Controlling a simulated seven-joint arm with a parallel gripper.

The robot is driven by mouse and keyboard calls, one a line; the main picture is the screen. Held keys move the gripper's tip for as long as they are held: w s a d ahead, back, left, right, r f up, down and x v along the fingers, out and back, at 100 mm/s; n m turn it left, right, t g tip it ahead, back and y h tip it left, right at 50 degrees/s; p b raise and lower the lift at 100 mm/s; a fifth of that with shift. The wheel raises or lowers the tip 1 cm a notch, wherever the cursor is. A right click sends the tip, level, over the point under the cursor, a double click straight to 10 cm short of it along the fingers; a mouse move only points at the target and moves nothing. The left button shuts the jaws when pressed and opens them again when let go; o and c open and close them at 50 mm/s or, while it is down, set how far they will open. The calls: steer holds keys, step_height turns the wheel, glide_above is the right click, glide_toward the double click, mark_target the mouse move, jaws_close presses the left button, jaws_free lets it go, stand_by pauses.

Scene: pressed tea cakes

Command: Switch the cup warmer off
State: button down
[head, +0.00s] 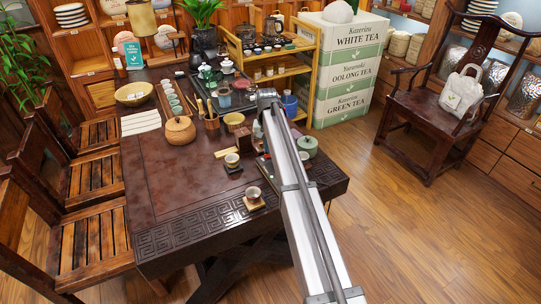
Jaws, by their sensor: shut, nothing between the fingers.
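I cannot pick out the cup warmer or its switch for certain. A small cup (232,159) stands on a dark square base (233,170) on the dark table, left of my arm; I cannot tell whether that base is the warmer. Another small cup (253,193) sits on a light wooden coaster (256,204) nearer the table's front edge. A dark object (262,166) beside my arm is partly covered by it. My arm reaches from the lower right over the table's right part. My gripper is hidden behind the arm.
A round wooden pot (180,131), a yellow bowl (134,93) and a lidded green jar (307,146) stand on the table (180,190). A wooden tea cart (270,85) and stacked tea boxes (345,75) are behind. The table's front left is clear.

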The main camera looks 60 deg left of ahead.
mark_target(267, 156)
steer(key=shift+f, duration=1)
stand_by(0.9)
steer(key=shift+r, duration=3.55)
